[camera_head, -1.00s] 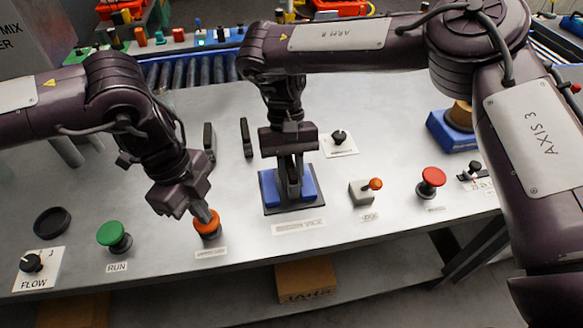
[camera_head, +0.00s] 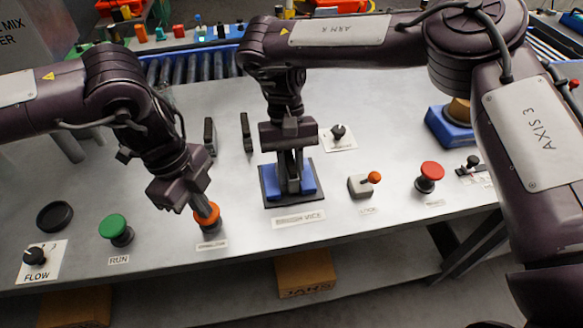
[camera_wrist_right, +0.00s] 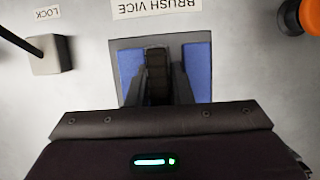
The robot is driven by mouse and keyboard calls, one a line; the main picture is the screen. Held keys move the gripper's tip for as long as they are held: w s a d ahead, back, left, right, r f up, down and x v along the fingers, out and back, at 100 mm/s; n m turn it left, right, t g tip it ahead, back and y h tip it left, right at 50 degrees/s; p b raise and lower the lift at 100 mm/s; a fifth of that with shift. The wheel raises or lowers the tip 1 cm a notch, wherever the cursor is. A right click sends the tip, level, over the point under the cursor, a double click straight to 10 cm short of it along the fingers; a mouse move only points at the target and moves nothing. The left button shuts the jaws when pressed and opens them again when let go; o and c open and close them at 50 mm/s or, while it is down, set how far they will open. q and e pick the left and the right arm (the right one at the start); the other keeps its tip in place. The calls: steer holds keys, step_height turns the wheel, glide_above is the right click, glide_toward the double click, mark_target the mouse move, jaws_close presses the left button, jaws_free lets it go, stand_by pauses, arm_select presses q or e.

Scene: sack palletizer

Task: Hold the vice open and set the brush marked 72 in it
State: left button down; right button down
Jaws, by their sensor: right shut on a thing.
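The brush vice (camera_head: 307,180) has two blue jaws on a dark base plate; its jaws (camera_wrist_right: 197,70) also show in the right wrist view. My right gripper (camera_head: 290,178) points straight down at the vice. It is shut on a dark brush (camera_wrist_right: 158,80), upright between the blue jaws with a gap on each side in the wrist view. No number is readable on the brush, and its lower end is hidden. My left gripper (camera_head: 206,212) has its fingers together, tips on the orange button (camera_head: 208,222) left of the vice.
Two dark upright pieces (camera_head: 246,132) stand behind the vice. A lock lever (camera_head: 363,186) and a red button (camera_head: 429,175) are to the right. A green RUN button (camera_head: 115,229), a black round dish (camera_head: 55,217) and a FLOW knob (camera_head: 35,256) are to the left.

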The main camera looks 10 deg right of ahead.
arm_select(q)
steer(key=shift+s+f, duration=0.2)
steer(key=shift+f, duration=0.1)
arm_select(e)
steer(key=shift+x, duration=1.1)
arm_select(q)
steer(key=shift+a, duration=0.1)
arm_select(e)
steer(key=c, duration=1.2)
jaws_free()
steer(key=shift+a, duration=0.15)
arm_select(q)
steer(key=shift+w+a+f, duration=0.1)
steer(key=shift+w, duration=0.3)
arm_select(e)
steer(key=shift+v, duration=1)
arm_select(q)
steer(key=shift+w, duration=0.1)
arm_select(e)
steer(key=shift+r, duration=0.35)
arm_select(q)
steer(key=shift+d, duration=0.25)
arm_select(e)
steer(key=shift+d+r, duration=0.2)
steer(key=shift+r, duration=0.5)
steer(key=shift+w+r, duration=0.15)
steer(key=shift+r, duration=2.05)
